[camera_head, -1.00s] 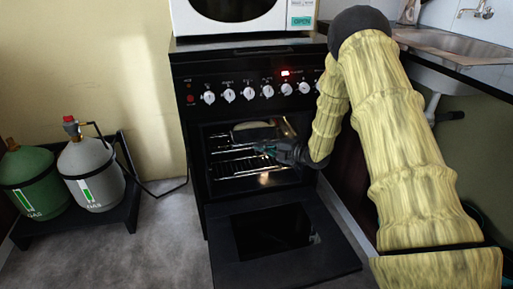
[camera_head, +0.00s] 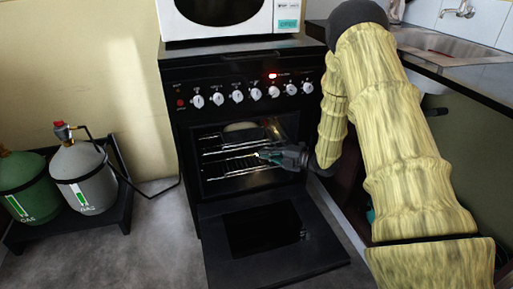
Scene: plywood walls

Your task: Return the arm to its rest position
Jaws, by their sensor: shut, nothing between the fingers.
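My gripper (camera_head: 268,156) is at the front of the open oven (camera_head: 222,184), before the right part of the oven opening. Its fingers point left, and it is shut and empty. My arm (camera_head: 405,130), covered in a yellow-green sleeve, comes from the lower right, bends at a dark elbow near the counter and hangs down to the gripper. A pale rounded item (camera_head: 240,127) sits on the upper rack inside the oven; I cannot tell what it is.
The oven door (camera_head: 270,236) is folded down in front. A microwave (camera_head: 222,14) stands on the stove. The sink counter (camera_head: 470,75) is close on the right. Gas bottles (camera_head: 84,178) stand on a dark stand at left. The floor between is clear.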

